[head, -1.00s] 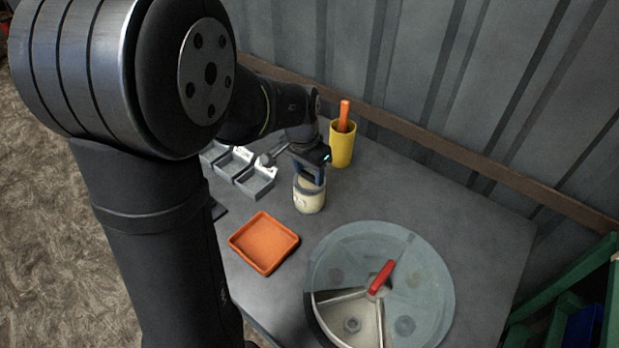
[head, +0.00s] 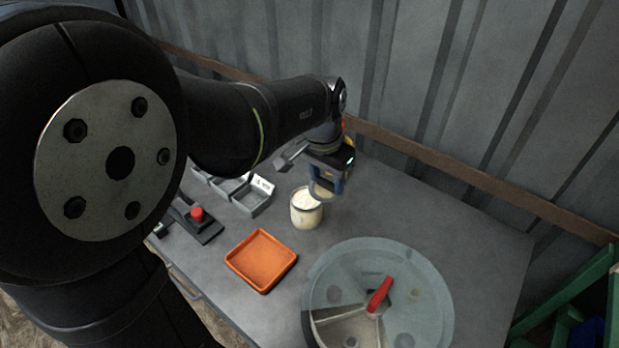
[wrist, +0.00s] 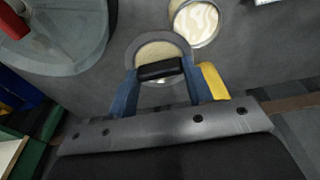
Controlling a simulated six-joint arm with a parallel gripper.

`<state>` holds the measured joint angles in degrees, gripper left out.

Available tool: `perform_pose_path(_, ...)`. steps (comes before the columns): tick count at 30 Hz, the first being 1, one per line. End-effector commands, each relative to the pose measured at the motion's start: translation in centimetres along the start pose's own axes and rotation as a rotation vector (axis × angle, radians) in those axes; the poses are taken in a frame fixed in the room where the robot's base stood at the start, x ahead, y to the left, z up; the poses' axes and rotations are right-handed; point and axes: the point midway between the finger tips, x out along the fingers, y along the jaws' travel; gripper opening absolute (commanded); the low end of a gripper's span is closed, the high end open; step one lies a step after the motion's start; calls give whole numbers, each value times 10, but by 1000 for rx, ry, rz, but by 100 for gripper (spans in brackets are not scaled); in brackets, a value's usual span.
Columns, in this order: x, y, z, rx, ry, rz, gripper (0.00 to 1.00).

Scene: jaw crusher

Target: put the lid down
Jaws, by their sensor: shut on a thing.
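My gripper (head: 327,183) is shut on the black handle of the round lid (head: 322,191), just behind and to the right of the jar. The jar (head: 307,212) stands open on the grey table, with pale cream-coloured contents showing. In the wrist view the lid (wrist: 157,49) is a beige disc with a grey rim, its handle between the blue fingers (wrist: 160,72). The open jar (wrist: 195,22) is beside it, and the lid's edge slightly overlaps the jar's outline. I cannot tell whether the lid touches the table.
A round glass-topped bowl with a red handle (head: 379,294) stands at the front right. An orange tray (head: 262,261), grey bins (head: 252,200) and a red button box (head: 197,214) lie to the left. The yellow cup (wrist: 212,82) is mostly hidden behind my gripper in the head view.

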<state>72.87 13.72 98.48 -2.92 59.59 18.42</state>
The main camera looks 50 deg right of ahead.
Motion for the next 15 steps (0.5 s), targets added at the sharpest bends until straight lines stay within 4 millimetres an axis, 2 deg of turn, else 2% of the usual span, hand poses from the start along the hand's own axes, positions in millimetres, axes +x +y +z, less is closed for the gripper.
perform_pose_path(1, -8, 12, 0, 6, 2, 0, 25)
perform_pose_path(3, -15, 25, 0, 5, 3, 0, 25)
perform_pose_path(9, -28, 47, 0, 1, 1, 1, 25)
perform_pose_path(12, -25, 57, -7, 2, -2, 1, 25)
perform_pose_path(15, -14, 71, -21, 3, -5, 0, 25)
